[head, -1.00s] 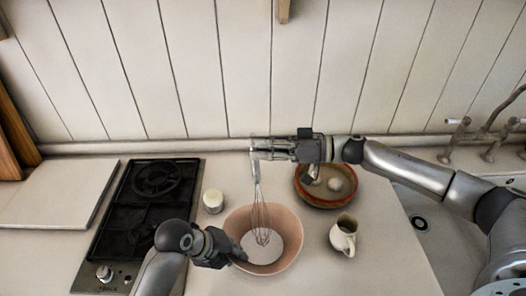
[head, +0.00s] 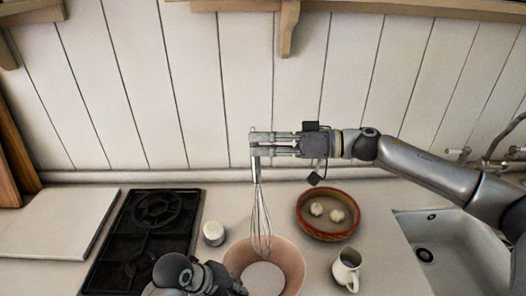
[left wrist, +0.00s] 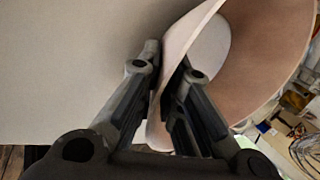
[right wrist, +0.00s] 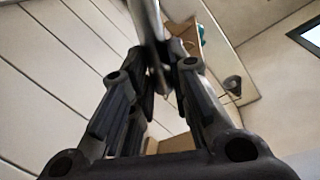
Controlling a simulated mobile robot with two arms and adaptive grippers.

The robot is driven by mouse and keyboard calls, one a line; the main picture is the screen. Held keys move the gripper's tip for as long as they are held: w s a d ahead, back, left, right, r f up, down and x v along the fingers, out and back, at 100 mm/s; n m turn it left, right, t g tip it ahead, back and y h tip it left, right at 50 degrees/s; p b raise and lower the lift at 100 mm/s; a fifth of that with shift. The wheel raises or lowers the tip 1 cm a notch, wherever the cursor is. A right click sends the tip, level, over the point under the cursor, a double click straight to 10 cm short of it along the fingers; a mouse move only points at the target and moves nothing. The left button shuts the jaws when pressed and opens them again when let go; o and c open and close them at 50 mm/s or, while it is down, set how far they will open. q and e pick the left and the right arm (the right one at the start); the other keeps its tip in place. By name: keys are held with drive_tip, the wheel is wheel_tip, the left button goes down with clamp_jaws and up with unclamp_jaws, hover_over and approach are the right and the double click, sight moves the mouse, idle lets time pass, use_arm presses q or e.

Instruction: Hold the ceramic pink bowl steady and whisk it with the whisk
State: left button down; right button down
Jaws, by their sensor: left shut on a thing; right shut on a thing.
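The pink ceramic bowl (head: 290,262) stands on the counter at the bottom middle of the head view, with a pale content (head: 262,277) in its bottom. My left gripper (head: 236,284) is shut on its left rim; the left wrist view shows the bowl wall (left wrist: 185,40) between the fingers (left wrist: 168,85). My right gripper (head: 256,146) is shut on the handle of the whisk (head: 261,215). The whisk hangs upright, its wire loops down at the bowl's far part. Whether the loops touch the content cannot be told. The whisk handle (right wrist: 150,25) also shows in the right wrist view.
A brown bowl with a red rim (head: 303,222) holds two pale round things (head: 337,215), right of the whisk. A white jug (head: 346,268) stands right of the pink bowl. A small white jar (head: 214,233) and a black stove (head: 140,240) are left. A sink (head: 450,235) is right.

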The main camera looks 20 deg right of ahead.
use_arm(q)
drive_tip(key=c, duration=1.5)
unclamp_jaws()
drive_tip(key=shift+r, duration=0.1)
